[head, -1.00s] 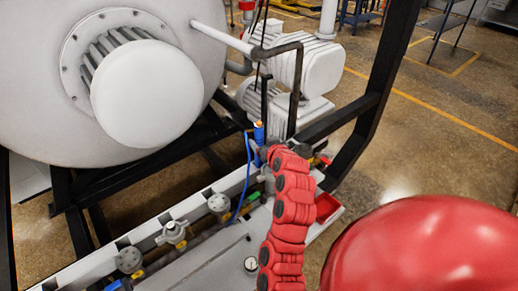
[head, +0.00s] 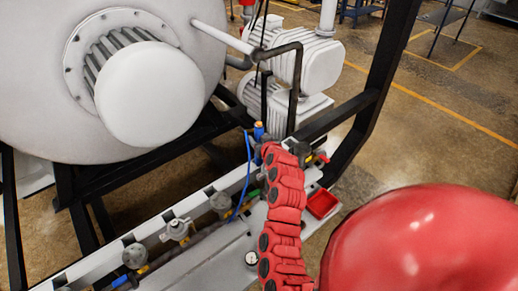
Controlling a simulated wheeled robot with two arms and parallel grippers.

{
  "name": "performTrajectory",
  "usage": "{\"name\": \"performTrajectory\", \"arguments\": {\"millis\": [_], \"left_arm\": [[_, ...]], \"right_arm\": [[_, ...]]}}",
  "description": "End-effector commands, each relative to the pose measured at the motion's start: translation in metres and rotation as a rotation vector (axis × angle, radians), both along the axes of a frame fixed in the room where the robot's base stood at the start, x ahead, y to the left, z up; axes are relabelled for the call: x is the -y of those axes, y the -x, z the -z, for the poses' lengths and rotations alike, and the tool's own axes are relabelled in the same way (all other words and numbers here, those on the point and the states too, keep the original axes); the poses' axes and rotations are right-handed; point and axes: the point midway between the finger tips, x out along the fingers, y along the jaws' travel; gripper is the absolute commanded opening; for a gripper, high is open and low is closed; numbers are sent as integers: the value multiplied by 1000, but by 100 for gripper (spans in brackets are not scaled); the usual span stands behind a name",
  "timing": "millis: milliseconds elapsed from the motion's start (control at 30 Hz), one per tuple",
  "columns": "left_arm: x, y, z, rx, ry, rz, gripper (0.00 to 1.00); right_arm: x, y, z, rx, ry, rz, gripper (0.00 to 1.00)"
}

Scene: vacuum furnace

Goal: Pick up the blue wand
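The blue wand (head: 258,131) stands upright at the far end of the white rail, with an orange tip and a blue hose (head: 246,172) beside it. My red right arm reaches up from the bottom middle. Its far end, where my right gripper (head: 268,150) is, lies right at the wand's lower part. The arm hides the fingers and the wand's lower end, so I cannot tell whether they touch or whether the gripper is open or shut. My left gripper is not in view.
The white rail (head: 100,268) carries several valves (head: 177,230) and a gauge (head: 251,258). A small red tray (head: 322,203) sits right of my arm. The furnace (head: 40,90), pump (head: 318,65) and black frame (head: 375,100) stand behind. Open floor lies at right.

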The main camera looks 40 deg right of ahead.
Motion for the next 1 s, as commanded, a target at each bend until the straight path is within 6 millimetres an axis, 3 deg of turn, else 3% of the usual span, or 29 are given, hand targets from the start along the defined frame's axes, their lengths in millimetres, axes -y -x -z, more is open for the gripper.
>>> {"name": "performTrajectory", "arguments": {"millis": [33, 300, 1000], "left_arm": [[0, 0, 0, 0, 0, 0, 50], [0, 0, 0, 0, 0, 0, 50], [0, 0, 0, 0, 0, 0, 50]], "right_arm": [[0, 0, 0, 0, 0, 0, 46], [0, 0, 0, 0, 0, 0, 0], [0, 0, -1, 1, 0, 0, 0]]}}
